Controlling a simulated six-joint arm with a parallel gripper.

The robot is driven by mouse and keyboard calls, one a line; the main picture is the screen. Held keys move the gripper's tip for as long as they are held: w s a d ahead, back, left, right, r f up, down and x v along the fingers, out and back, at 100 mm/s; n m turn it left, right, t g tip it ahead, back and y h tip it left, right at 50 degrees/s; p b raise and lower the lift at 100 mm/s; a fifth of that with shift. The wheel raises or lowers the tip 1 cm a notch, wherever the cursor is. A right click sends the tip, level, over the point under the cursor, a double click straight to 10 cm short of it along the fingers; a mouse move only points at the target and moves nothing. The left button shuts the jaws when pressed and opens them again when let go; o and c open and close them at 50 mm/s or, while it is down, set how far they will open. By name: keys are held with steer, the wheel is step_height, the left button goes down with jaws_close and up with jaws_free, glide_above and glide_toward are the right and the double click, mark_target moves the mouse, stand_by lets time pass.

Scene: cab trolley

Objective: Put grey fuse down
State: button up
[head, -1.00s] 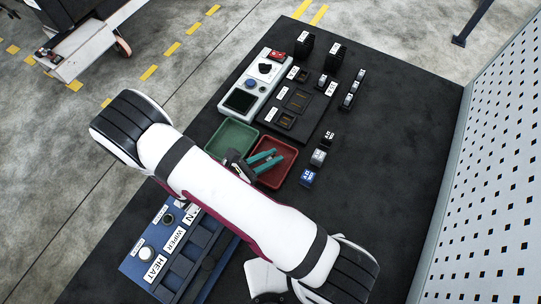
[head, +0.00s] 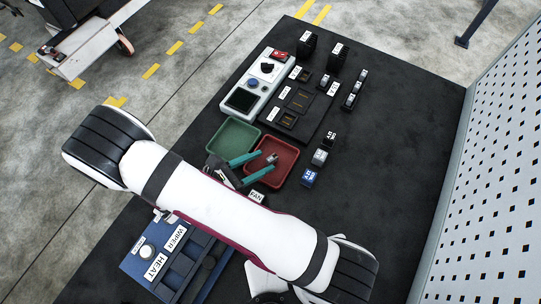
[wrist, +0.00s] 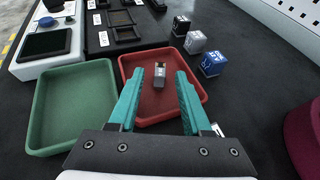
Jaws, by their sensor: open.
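The small grey fuse (wrist: 160,76) is in the red tray (wrist: 190,75), towards its far side from my gripper. In the head view the grey fuse (head: 270,157) shows small in the red tray (head: 289,160). My gripper (wrist: 156,85) has teal fingers spread wide, one on each side of the fuse's near end, with clear gaps. In the head view my gripper (head: 260,158) reaches over the red tray from the left. Nothing is held. I cannot tell how high the fingertips are above the tray floor.
A green tray (head: 232,137) adjoins the red one. Black, grey and blue blocks (head: 319,157) stand in a row to the right. A control box (head: 252,88) and black socket panel (head: 299,100) lie beyond. A blue panel (head: 170,255) is at lower left. The right of the dark table is clear.

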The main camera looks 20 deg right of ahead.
steer(key=v, duration=0.7)
steer(key=s+d+r+m+g+y, duration=0.2)
steer(key=s+r+m+y, duration=0.4)
steer(key=m, duration=0.8)
steer(key=s+d+r+m+g+y, duration=0.3)
steer(key=s+d+r+m+y, duration=0.2)
steer(key=m, duration=0.9)
step_height(320, 180, up, 5)
steer(key=s+y, duration=0.1)
steer(key=y, duration=0.2)
steer(key=shift+s+r, duration=0.2)
steer(key=shift+s, duration=0.1)
